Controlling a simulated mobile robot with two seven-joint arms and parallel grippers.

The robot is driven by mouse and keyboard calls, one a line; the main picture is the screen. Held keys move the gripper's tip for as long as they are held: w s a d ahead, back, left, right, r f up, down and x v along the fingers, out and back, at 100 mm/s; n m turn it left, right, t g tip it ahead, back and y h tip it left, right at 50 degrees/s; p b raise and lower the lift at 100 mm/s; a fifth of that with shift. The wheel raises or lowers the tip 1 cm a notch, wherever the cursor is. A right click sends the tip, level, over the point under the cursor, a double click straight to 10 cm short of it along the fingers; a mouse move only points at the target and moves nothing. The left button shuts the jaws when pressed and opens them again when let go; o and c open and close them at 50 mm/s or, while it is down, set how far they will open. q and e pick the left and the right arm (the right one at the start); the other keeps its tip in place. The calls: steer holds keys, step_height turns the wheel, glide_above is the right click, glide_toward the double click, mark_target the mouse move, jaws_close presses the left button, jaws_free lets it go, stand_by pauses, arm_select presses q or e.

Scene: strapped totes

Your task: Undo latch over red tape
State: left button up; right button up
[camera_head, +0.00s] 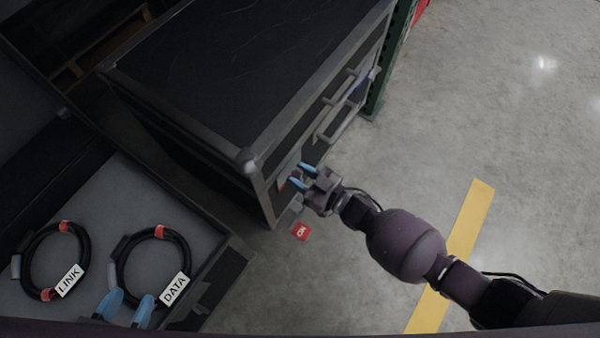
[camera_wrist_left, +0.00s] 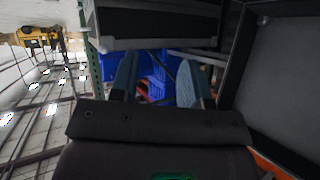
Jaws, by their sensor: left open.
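A black case (camera_head: 230,70) with grey metal edges stands at the top centre. A small patch of red tape (camera_head: 283,184) shows on its side near the front corner, with a small grey fitting (camera_head: 292,205) below it; I cannot tell whether this is the latch. My right gripper (camera_head: 302,177) is beside the red patch, its blue fingertips apart and nothing visible between them. Contact with the case is unclear. My left gripper (camera_head: 128,306) is open and empty by the lower-left tray; its spread fingers also show in the left wrist view (camera_wrist_left: 158,82).
The open tray (camera_head: 105,195) holds black cable loops labelled LINK (camera_head: 68,279) and DATA (camera_head: 174,288). A red tag (camera_head: 301,232) shows below my right gripper. Handles (camera_head: 340,110) project from the case. Open floor with a yellow stripe (camera_head: 470,215) lies right. Blue crates (camera_wrist_left: 152,68) show in the wrist view.

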steer(key=shift+d, duration=0.1)
steer(key=shift+s+d, duration=0.15)
steer(key=shift+d, duration=0.1)
arm_select(q)
steer(key=shift+s+d+g+p, duration=0.1)
steer(key=shift+d+g+p, duration=0.3)
steer(key=shift+p, duration=0.7)
arm_select(e)
steer(key=v, duration=1)
arm_select(q)
steer(key=shift+a+r, duration=0.15)
steer(key=shift+a, duration=0.05)
